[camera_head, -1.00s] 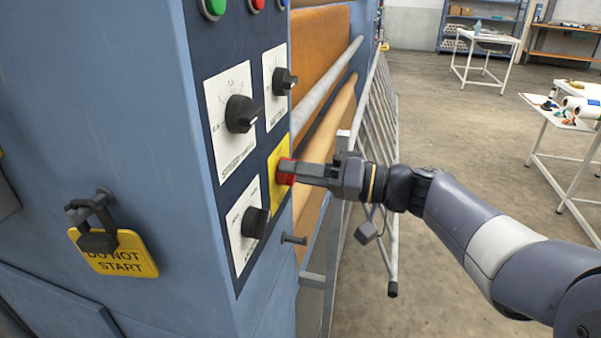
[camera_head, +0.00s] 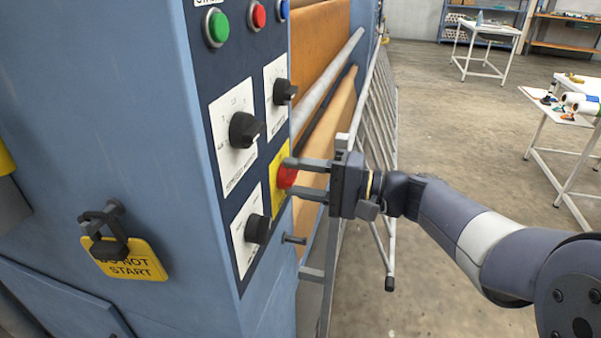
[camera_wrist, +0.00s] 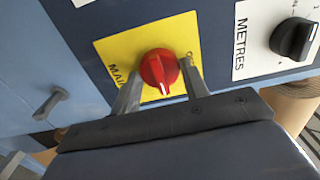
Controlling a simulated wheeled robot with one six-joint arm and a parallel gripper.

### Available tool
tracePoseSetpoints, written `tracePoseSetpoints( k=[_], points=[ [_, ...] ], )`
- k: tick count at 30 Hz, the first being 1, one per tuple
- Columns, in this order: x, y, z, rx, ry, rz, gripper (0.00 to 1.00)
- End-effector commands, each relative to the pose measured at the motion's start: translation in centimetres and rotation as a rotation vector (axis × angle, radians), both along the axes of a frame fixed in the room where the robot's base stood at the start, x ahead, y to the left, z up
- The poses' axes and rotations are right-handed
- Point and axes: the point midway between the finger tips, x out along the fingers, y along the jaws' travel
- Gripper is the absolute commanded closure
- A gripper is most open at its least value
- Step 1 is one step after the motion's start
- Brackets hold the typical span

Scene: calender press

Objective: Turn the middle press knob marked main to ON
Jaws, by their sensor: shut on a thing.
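The red main knob (camera_head: 285,179) sits on a yellow plate (camera_head: 278,158) on the press's dark control panel. My gripper (camera_head: 291,178) reaches it from the right, with one finger above the knob and one below. In the wrist view the red knob (camera_wrist: 159,69) lies between the two fingers (camera_wrist: 161,86), and the gripper is shut on it. Its white pointer mark faces the gripper's palm. The plate's lettering shows "MAI" left of the knob and a partly hidden word starting with "O" on the right.
Black knobs (camera_head: 245,130), (camera_head: 284,92) and (camera_head: 257,229) surround the yellow plate. A green button (camera_head: 216,27) is above. A yellow "DO NOT START" tag (camera_head: 130,260) hangs on the press's side. A metal guard rail (camera_head: 383,150) stands behind my gripper.

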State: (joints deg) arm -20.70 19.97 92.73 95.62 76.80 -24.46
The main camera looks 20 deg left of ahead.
Motion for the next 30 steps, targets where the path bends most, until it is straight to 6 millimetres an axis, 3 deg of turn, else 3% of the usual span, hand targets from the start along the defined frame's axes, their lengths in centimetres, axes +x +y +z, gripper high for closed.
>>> tracePoseSetpoints(
  k=[17,18,26,30],
  points=[
    [0.01,-0.02,-0.11,-0.005,0.038,-0.001,0.80],
    [0.01,-0.02,-0.11,-0.005,0.038,-0.001,0.57],
    [0.01,-0.01,-0.06,-0.004,0.036,-0.001,0.36],
    [0.01,-0.01,-0.04,-0.004,0.035,0.000,0.36]
  ],
)
